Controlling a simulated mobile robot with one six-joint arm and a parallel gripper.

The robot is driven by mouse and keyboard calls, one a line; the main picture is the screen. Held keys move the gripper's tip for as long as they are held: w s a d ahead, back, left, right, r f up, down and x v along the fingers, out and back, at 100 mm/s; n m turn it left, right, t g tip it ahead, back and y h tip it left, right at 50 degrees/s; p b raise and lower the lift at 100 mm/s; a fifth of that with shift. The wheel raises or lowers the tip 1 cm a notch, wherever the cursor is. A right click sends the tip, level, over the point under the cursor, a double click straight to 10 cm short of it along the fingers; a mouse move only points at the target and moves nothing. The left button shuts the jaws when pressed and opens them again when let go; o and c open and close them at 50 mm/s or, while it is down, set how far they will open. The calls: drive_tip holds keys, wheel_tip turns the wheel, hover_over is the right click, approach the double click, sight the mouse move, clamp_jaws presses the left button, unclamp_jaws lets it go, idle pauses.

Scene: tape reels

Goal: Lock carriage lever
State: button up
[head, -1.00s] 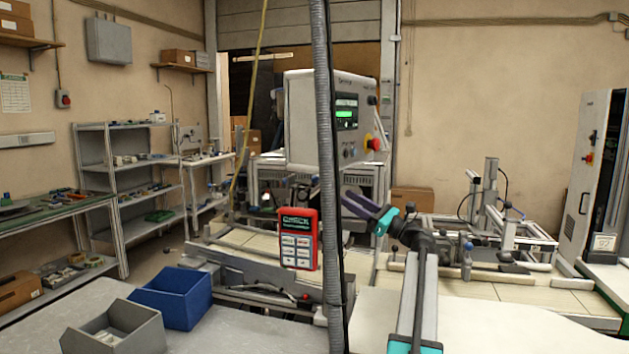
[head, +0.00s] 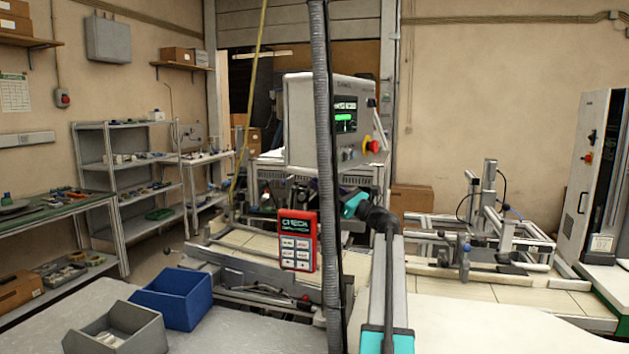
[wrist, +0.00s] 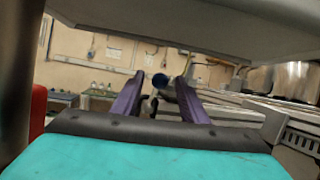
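In the wrist view my gripper (wrist: 160,76) has its two purple fingers spread apart. In the head view my arm reaches in to the teal wrist part (head: 355,205), and the fingers are mostly hidden behind the grey hose and pole. The lever is not clear in the head view.
A grey control box (head: 307,125) hangs above the wrist. A red check device (head: 297,241) and the grey hose (head: 322,130) are close left of the arm. A blue bin (head: 178,300) and a grey bin (head: 115,333) stand at front left.

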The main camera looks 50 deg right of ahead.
drive_tip(key=shift+x, duration=1.4)
clamp_jaws()
